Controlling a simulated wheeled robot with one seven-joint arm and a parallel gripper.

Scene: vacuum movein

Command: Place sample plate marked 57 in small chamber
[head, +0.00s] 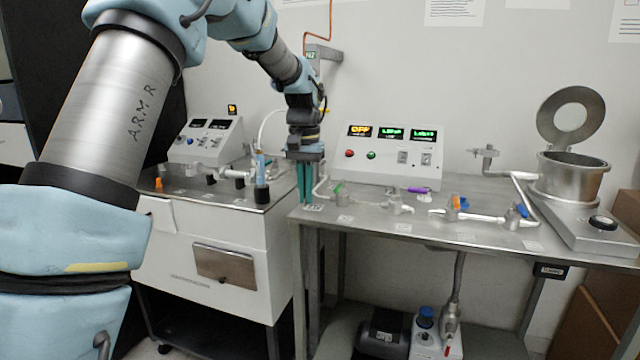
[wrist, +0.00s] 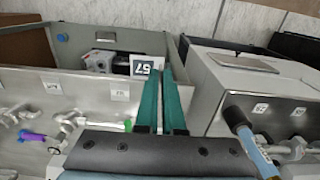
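The sample plate marked 57 (wrist: 147,66) is at the tips of my gripper (wrist: 160,72) in the wrist view, its number upside down. The green fingers are close together and appear shut on it, though the contact itself is hidden. In the head view, my gripper (head: 305,203) points down at the left front corner of the metal table. A small round metal chamber (head: 572,185) stands at the table's right end, its round windowed lid (head: 571,117) raised open. My gripper is far to its left.
A white cabinet (head: 215,255) with a blue-topped tube (head: 261,180) is left of my gripper.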

